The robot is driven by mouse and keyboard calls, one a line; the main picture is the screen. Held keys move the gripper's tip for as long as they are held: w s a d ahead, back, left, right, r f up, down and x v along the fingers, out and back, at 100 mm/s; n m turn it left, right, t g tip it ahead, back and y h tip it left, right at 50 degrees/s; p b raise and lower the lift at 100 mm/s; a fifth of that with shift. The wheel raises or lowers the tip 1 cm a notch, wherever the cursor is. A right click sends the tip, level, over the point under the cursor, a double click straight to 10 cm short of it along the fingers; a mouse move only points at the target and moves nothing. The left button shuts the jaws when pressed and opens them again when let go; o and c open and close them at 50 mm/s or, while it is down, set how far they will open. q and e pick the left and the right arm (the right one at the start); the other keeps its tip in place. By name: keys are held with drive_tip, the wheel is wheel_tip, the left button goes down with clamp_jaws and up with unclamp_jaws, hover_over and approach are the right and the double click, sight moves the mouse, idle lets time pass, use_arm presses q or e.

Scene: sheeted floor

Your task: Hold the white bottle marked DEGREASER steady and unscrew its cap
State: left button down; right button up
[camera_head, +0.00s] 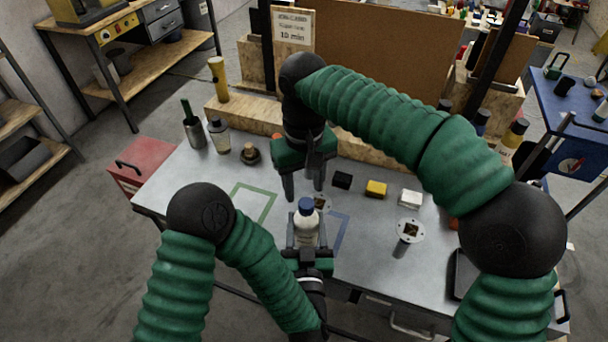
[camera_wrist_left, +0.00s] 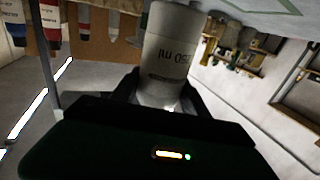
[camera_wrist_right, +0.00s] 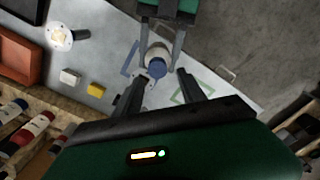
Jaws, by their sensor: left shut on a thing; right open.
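A white bottle (camera_head: 306,229) with a blue cap (camera_head: 306,205) stands upright near the front middle of the metal table. The word DEGREASER is not readable; the left wrist view shows part of its label (camera_wrist_left: 168,52) upside down. My left gripper (camera_head: 306,243) is shut on the bottle's body from the front. The cap is on the bottle. My right gripper (camera_head: 304,192) points down, open and empty, above and just behind the cap. In the right wrist view the blue cap (camera_wrist_right: 157,68) lies between and beyond its open fingers (camera_wrist_right: 160,84), apart from them.
A green outlined square (camera_head: 252,204) and a blue one (camera_head: 341,232) mark the table (camera_head: 195,190). Black (camera_head: 342,180), yellow (camera_head: 376,188) and white (camera_head: 411,198) blocks lie right of my right gripper. A round-flanged piece (camera_head: 410,231) stands front right. A cup (camera_head: 194,132) and a bottle (camera_head: 219,135) stand back left.

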sight(302, 203)
wheel_tip(302, 203, down, 5)
idle(0.3)
drive_tip(key=shift+a, duration=0.15)
drive_tip(key=c, duration=1)
clamp_jaws()
drive_tip(key=shift+s+a+n, duration=0.1)
drive_tip(key=shift+s+n, duration=0.05)
drive_tip(key=shift+n, duration=0.15)
drive_tip(key=shift+r, duration=0.2)
drive_tip(key=shift+r, duration=1.05)
